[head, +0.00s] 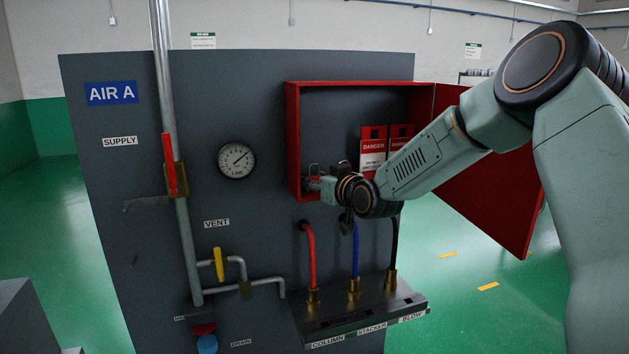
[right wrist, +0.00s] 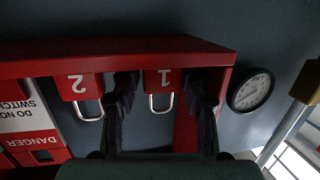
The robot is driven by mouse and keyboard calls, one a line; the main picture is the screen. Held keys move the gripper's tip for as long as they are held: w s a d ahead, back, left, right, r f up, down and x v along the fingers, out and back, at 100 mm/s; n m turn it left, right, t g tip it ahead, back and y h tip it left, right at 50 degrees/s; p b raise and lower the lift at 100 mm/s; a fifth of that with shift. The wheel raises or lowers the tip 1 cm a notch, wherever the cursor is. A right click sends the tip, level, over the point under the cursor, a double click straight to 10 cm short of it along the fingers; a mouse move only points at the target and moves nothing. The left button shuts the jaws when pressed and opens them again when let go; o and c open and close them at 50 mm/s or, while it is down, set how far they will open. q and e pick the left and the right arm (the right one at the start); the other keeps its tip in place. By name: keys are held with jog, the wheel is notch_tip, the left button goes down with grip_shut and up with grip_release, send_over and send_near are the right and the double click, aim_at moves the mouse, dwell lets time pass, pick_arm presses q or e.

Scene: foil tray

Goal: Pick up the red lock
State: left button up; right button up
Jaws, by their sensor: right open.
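Two red locks with silver shackles stand in the red cabinet (head: 292,130): a lock marked 1 (right wrist: 163,80) and a lock marked 2 (right wrist: 80,86). The right wrist view shows them upside down. My right gripper (right wrist: 162,98) is open, with one dark finger on each side of lock 1; I cannot tell whether either finger touches it. Lock 2 is outside the fingers, to the left in that view. In the head view, my right gripper (head: 326,186) is at the cabinet's lower left, largely hiding the locks. My left gripper is not in view.
Red danger tags (head: 373,150) hang in the cabinet, right of the gripper. The open cabinet door (head: 500,195) is behind my right arm. Below are red (head: 311,255), blue and black hoses. A gauge (head: 237,160) and a pipe with a red handle (head: 169,163) are left.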

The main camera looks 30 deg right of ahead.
jog(key=shift+w+a+f, duration=0.15)
jog(key=shift+w, duration=0.3)
jog(key=shift+s+r, duration=0.2)
jog(key=shift+s, duration=0.1)
jog(key=shift+c, duration=0.2)
jog(key=shift+s+r, duration=0.1)
jog(key=shift+s, duration=0.15)
jog(key=c, duration=0.3)
jog(key=shift+w+f, duration=0.2)
jog(key=shift+w, duration=0.1)
jog(key=c, duration=0.5)
jog(key=shift+c, duration=0.2)
jog(key=shift+s, duration=0.15)
jog(key=shift+r, duration=0.25)
